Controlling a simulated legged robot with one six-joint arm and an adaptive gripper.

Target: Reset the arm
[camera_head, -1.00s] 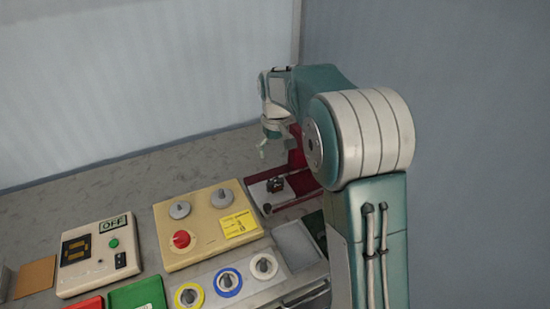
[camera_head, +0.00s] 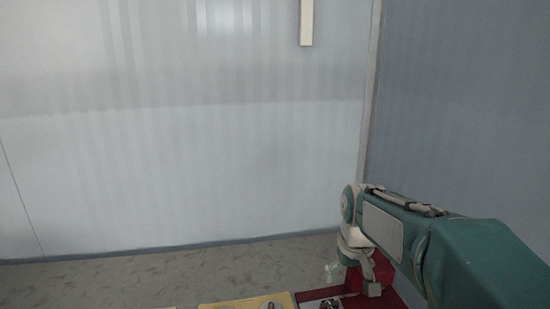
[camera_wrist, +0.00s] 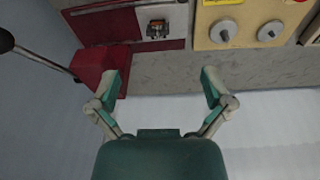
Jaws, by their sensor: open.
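My arm reaches in from the lower right in the head view. My gripper (camera_wrist: 160,82) is open and empty in the wrist view, its two fingers spread wide apart. In the head view, my gripper (camera_head: 350,275) hangs at the arm's end near the red machine (camera_head: 362,285). The red machine (camera_wrist: 105,25) also shows in the wrist view, with a small dark coil-like part (camera_wrist: 158,28) on its white plate. The left finger overlaps a red block (camera_wrist: 95,66) in the picture; I cannot tell if they touch.
A cream panel (camera_wrist: 245,35) with grey knobs stands beside the red machine; its edge (camera_head: 250,300) shows at the bottom of the head view. The grey tabletop (camera_head: 180,280) is bare at the back left. A pale wall (camera_head: 200,160) stands behind.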

